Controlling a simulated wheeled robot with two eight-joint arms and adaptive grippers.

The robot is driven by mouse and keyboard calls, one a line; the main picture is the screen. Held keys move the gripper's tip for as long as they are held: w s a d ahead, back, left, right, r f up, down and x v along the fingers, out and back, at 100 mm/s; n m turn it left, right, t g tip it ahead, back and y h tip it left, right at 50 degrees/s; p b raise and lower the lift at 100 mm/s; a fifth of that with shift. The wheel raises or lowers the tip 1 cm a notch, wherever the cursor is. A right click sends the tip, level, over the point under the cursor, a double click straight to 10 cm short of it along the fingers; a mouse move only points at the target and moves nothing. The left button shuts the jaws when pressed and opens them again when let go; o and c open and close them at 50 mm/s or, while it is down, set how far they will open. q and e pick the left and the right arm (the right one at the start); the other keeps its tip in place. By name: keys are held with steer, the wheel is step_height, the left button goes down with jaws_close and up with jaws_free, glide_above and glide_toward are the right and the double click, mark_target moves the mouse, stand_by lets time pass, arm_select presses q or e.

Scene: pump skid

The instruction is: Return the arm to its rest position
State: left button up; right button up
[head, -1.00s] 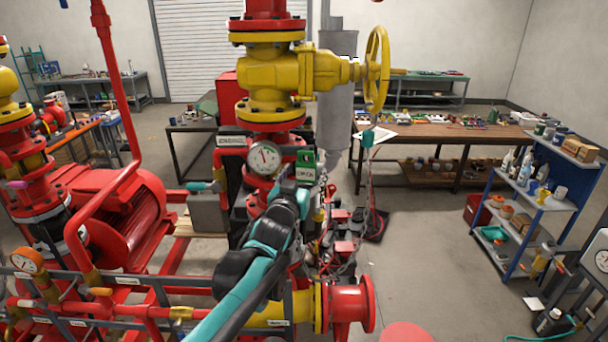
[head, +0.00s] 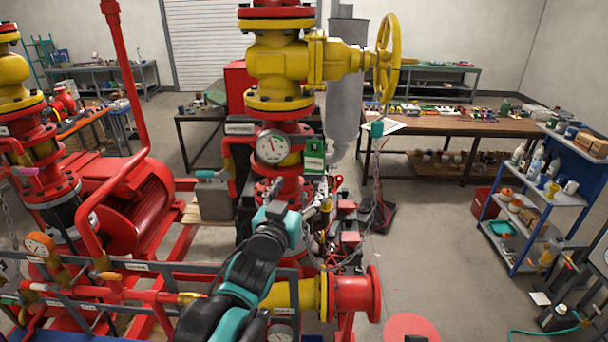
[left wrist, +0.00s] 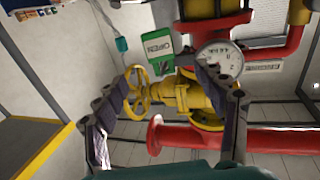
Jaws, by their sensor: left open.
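My left arm comes up from the bottom of the head view. Its gripper (head: 298,202) is open and empty, in front of the red and yellow pipe column and just below the green tag (head: 314,155). In the left wrist view the two fingers (left wrist: 168,82) stand wide apart with nothing between them. Beyond them, that view shows the green tag (left wrist: 157,47) reading OPEN, the pressure gauge (left wrist: 219,62) and a yellow handwheel (left wrist: 136,93), turned over. My right gripper is in neither view.
A blue shelf (head: 540,195) stands right. The floor (head: 440,240) between is mostly clear.

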arm_select(q)
steer(key=s+a+f+n+g+y, duration=0.2)
steer(key=s+a+f+g, duration=0.4)
steer(key=s+f, duration=0.55)
steer(key=s+a+f+n+g+y, duration=0.1)
steer(key=s+a+f+g+y, duration=0.25)
steer(key=s+a+f, duration=0.6)
step_height(320, 180, down, 39)
steer(key=s+d+b, duration=0.1)
steer(key=s+b, duration=0.1)
steer(key=b, duration=3.3)
steer(key=shift+g+h+b, duration=0.35)
steer(key=shift+h, duration=0.1)
